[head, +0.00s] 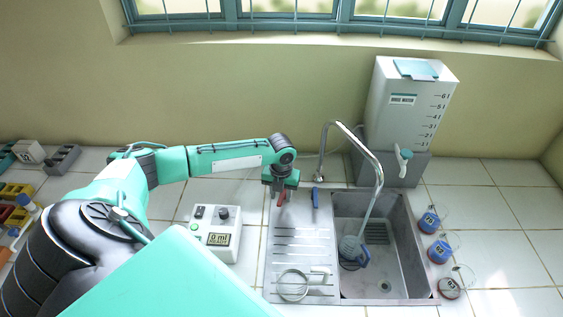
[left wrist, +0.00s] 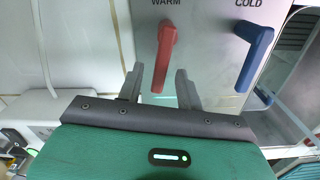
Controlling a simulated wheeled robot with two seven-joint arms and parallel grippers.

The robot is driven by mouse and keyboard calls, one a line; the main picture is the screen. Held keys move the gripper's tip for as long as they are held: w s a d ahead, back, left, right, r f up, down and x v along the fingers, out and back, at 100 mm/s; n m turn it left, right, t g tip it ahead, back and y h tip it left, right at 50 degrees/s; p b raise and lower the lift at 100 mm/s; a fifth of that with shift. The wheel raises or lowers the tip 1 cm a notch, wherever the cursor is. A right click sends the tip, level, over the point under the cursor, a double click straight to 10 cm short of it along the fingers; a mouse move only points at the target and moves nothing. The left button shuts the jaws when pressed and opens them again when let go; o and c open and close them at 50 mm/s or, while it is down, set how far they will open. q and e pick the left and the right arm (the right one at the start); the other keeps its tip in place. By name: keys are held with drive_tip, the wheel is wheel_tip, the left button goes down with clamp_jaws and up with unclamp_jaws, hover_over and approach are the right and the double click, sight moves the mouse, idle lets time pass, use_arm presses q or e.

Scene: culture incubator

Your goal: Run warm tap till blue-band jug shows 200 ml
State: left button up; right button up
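The red warm lever (left wrist: 165,55) hangs between the two fingers of my left gripper (left wrist: 160,85), with gaps on both sides; the gripper is open. In the head view my left gripper (head: 281,187) is over the red lever (head: 282,198) at the back of the drainboard. The blue cold lever (head: 315,198) is just to its right. A jug with blue on it (head: 350,248) is in the sink, below the curved spout (head: 372,160). A greyish streak like water (head: 369,212) runs from spout to jug. A display (head: 219,239) reads 0 ml. My right gripper is out of view.
A clear jug with a pale handle (head: 293,285) is on the drainboard (head: 285,255). A white tank (head: 408,100) stands behind the sink (head: 395,270). Several round labelled containers (head: 438,251) line the right side. Colored racks (head: 15,192) are at far left.

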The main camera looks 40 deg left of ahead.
sight(281, 197)
use_arm(q)
drive_tip(key=shift+r, duration=0.3)
wheel_tip(281, 197, up, 13)
drive_tip(key=b, duration=0.3)
drive_tip(key=shift+r, duration=0.1)
idle(0.3)
